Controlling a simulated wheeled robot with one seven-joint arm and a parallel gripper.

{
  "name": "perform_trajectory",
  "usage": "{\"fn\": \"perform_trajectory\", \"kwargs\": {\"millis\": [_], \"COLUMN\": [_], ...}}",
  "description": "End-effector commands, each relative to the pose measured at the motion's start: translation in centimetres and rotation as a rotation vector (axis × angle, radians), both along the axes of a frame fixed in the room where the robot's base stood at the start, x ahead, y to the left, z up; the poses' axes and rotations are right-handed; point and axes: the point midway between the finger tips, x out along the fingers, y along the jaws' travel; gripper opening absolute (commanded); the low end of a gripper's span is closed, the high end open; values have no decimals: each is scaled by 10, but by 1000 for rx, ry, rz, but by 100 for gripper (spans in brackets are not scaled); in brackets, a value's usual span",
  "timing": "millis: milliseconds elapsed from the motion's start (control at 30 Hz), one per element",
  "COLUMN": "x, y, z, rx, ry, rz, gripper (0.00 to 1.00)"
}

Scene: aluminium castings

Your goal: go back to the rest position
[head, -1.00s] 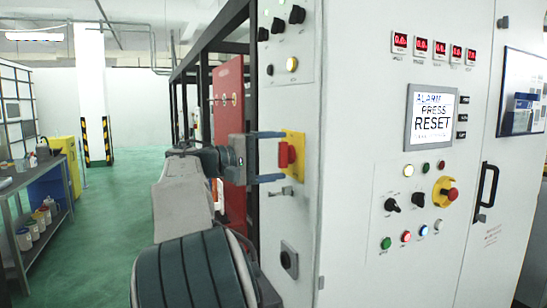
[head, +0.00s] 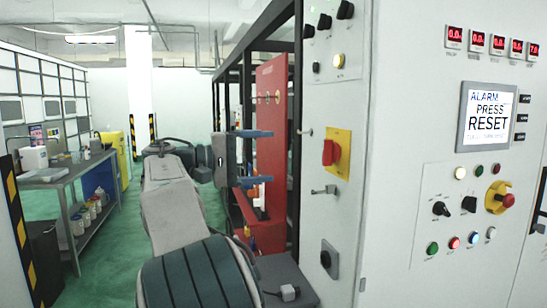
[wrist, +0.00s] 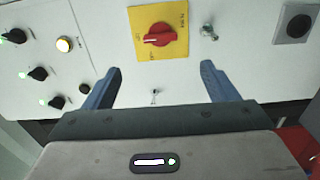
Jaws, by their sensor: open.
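My gripper (head: 252,157) is open and empty, with its two blue fingers apart in front of the red panel at the middle of the head view. It also shows in the wrist view (wrist: 159,82), fingers spread. The red rotary switch (head: 331,152) on its yellow plate (head: 340,168) is on the cabinet side, to the right of my fingertips and clear of them. In the wrist view the red switch (wrist: 158,36) sits beyond the fingers, with nothing touching it.
The grey cabinet (head: 400,120) with an alarm screen (head: 486,117) and an emergency stop (head: 499,198) fills the right. A workbench (head: 70,180) stands at the left, beside a black and yellow post (head: 17,215). Green floor (head: 112,235) lies open between.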

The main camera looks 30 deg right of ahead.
Motion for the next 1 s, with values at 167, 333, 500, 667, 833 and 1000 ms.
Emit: {"fn": "perform_trajectory", "kwargs": {"millis": [167, 333, 500, 667, 833, 1000], "x": [0, 0, 0, -8, -32, -69], "y": [1, 1, -1, -21, -38, -12], "z": [0, 0, -1, -27, -98, -169], "rx": [0, 0, 7, 142, 471, 806], "ry": [0, 0, 1, 25, 43, 5], "rz": [0, 0, 2, 49, 168, 289], "gripper": [80, 80, 80, 80, 80, 80]}}
